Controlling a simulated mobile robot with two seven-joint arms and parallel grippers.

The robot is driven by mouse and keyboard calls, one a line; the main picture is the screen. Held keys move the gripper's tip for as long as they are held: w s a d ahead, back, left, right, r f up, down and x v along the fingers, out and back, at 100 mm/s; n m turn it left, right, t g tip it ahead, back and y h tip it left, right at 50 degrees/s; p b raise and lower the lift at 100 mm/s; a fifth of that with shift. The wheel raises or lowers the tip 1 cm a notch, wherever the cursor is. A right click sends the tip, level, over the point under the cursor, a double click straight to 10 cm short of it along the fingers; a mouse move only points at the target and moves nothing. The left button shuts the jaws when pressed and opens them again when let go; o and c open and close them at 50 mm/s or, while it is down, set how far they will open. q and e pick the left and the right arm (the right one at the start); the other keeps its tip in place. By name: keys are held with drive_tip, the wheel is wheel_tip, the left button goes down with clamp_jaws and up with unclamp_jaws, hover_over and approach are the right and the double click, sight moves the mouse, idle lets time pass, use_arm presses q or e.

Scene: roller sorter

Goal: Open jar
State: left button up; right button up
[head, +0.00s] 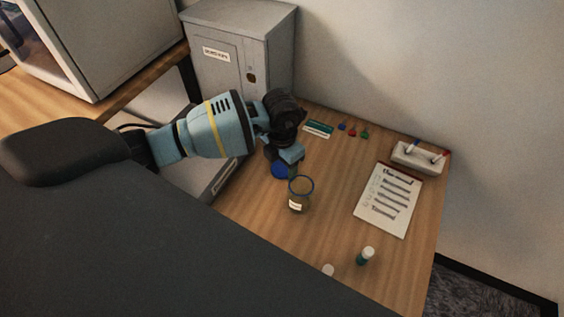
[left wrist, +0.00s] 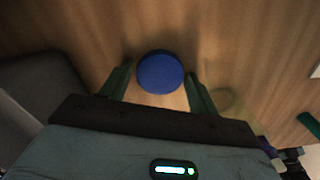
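The jar (head: 300,196) stands upright on the wooden table, a clear vessel with yellowish-green contents, a pale label and no lid on its rim. In the left wrist view its round outline (left wrist: 223,100) shows faintly, right of the fingers. A round blue lid (head: 281,171) is on the table beside the jar, on its far left side. My left gripper (head: 285,158) is right above the lid. In the left wrist view the lid (left wrist: 160,73) lies between the parted fingers, with slim gaps at both sides. My right gripper is not in view.
A grey metal cabinet (head: 236,55) stands behind my left arm. A clipboard (head: 388,200), a white marker holder (head: 417,158) and a small green bottle (head: 365,257) are to the right. Small coloured pieces (head: 353,131) lie at the back. Table between jar and clipboard is clear.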

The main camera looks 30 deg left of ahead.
sight(281, 167)
use_arm(q)
drive_tip(key=shift+o, duration=0.8)
wheel_tip(281, 167, up, 12)
drive_tip(key=shift+r+p, duration=0.2)
drive_tip(key=shift+p, duration=0.25)
